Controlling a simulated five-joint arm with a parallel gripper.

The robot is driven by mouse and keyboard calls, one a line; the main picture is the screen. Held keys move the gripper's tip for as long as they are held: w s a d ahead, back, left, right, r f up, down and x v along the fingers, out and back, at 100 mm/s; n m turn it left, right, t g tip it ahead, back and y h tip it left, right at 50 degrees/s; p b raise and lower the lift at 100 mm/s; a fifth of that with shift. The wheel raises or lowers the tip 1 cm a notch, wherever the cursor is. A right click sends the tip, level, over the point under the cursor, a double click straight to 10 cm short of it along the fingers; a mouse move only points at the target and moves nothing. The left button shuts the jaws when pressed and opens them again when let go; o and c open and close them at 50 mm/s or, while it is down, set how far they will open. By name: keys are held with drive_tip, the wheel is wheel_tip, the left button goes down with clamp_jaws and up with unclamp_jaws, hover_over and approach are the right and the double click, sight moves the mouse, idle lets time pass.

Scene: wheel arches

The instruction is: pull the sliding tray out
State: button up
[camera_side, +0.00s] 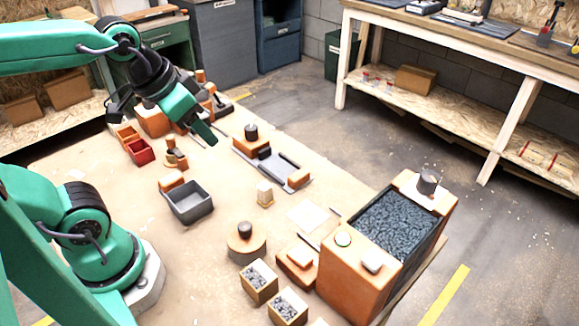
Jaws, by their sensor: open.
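The sliding tray cannot be picked out with certainty. A low grey slide (272,167) with orange end blocks and a dark round knob (251,131) lies near the middle of the table's far side, and looks most like it. My gripper (163,125) is open, above the far left part of the table. Its green finger points down and right, left of the slide and apart from it. Its dark finger is on the left. The gripper partly covers orange blocks behind it, and I see nothing held in it.
A large orange bin (352,278) of dark gravel stands at the right end. A grey open box (189,205), a round orange piece (245,242) and small gravel boxes (259,279) stand nearer. A red bin (140,151) is at left. Bare table lies between them.

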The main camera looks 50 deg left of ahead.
drive_tip(key=w+d+f+m+g, duration=0.1)
drive_tip(key=w+d+f+m, duration=0.4)
drive_tip(key=w+d, duration=0.1)
drive_tip(key=w+d+f+m+g, duration=0.2)
drive_tip(key=w+d+f+m, duration=0.2)
drive_tip(key=d, duration=0.4)
drive_tip(key=w+d+f+m+g, duration=0.2)
drive_tip(key=w+d+f+m, duration=0.3)
drive_tip(key=w+d, duration=0.2)
drive_tip(key=shift+w+f+m, duration=0.3)
drive_tip(key=shift+w+m, duration=0.1)
drive_tip(key=shift+w, duration=0.35)
drive_tip(key=shift+w+d+f, duration=0.1)
drive_tip(key=shift+d+f, duration=0.2)
drive_tip(key=shift+f, duration=0.05)
drive_tip(key=shift+f, duration=0.1)
drive_tip(key=shift+f, duration=3.8)
